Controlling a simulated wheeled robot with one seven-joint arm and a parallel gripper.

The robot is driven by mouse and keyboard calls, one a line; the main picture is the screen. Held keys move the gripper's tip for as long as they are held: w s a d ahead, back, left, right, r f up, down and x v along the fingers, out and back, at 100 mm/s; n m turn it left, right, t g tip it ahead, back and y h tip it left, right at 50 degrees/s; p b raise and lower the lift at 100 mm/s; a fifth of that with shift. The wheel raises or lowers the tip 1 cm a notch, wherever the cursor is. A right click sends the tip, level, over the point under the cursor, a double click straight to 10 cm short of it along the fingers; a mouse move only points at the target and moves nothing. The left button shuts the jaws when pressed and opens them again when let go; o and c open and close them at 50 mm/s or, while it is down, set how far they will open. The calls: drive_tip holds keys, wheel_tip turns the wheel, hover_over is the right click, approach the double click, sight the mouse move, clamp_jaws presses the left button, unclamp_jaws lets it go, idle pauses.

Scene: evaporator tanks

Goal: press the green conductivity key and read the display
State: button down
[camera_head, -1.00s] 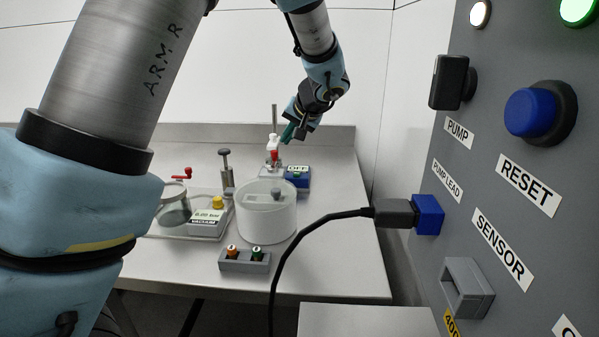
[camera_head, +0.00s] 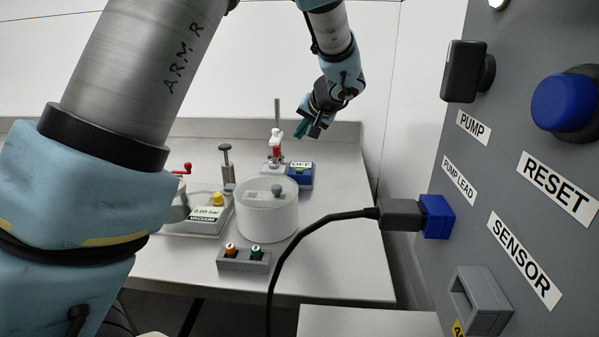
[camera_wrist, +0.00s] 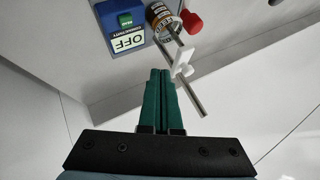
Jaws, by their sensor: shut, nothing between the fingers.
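My gripper (camera_head: 302,131) has green fingers and is shut and empty, above the bench and apart from the meter. In the wrist view its fingertips (camera_wrist: 161,73) point toward the gap between the meter and a metal rod.
A metal rod (camera_wrist: 190,90) with a white clamp (camera_wrist: 182,62) stands close beside the meter, near a red knob (camera_wrist: 192,21). A white round vessel (camera_head: 266,216) stands in front. A grey panel (camera_head: 470,230) with a plugged cable is at right.

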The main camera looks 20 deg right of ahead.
drive_tip(key=b, duration=0.4)
hover_over(301, 174)
wheel_tip(301, 174, down, 6)
drive_tip(key=shift+f, duration=0.2)
drive_tip(key=shift+f+b, duration=0.55)
drive_tip(key=shift+f+b, duration=0.85)
drive_tip(key=shift+b, duration=0.55)
idle(1.7)
drive_tip(key=shift+r, duration=0.1)
drive_tip(key=shift+r+p, duration=0.35)
drive_tip(key=shift+r, duration=0.45)
drive_tip(key=shift+r, duration=0.1)
drive_tip(key=shift+r+p, duration=1.25)
drive_tip(key=shift+r, duration=1.15)
